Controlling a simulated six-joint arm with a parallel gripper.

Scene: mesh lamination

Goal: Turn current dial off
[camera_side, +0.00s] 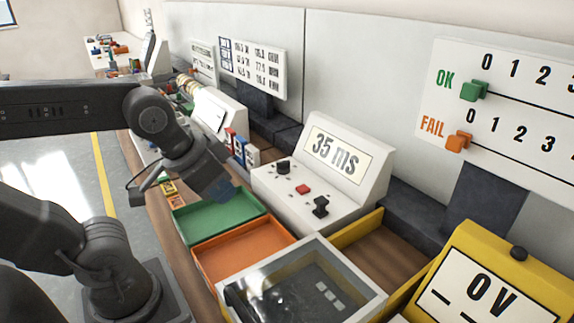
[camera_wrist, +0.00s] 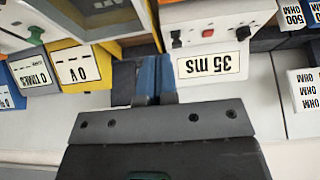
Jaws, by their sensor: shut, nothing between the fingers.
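A white console (camera_side: 345,190) reads "35 ms" on its sloped face. A round black dial (camera_side: 284,167), a red button (camera_side: 303,189) and a black switch-like knob (camera_side: 321,207) sit on its front panel. No label names the current dial, so I cannot tell for sure which control it is. My gripper (camera_side: 222,190) is shut and empty, above the green tray and left of the console. In the wrist view the console (camera_wrist: 195,68) appears upside down, with my blue-tipped gripper (camera_wrist: 154,78) beside it, touching no control that I can see.
A green tray (camera_side: 186,237) and an orange tray (camera_side: 203,268) lie below my gripper. A grey glass-topped box (camera_side: 375,299) stands in front of the console. A yellow meter (camera_side: 545,298) reading "0 V" with a black knob (camera_side: 519,253) is at the right. Small boxes (camera_side: 240,150) stand behind the gripper.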

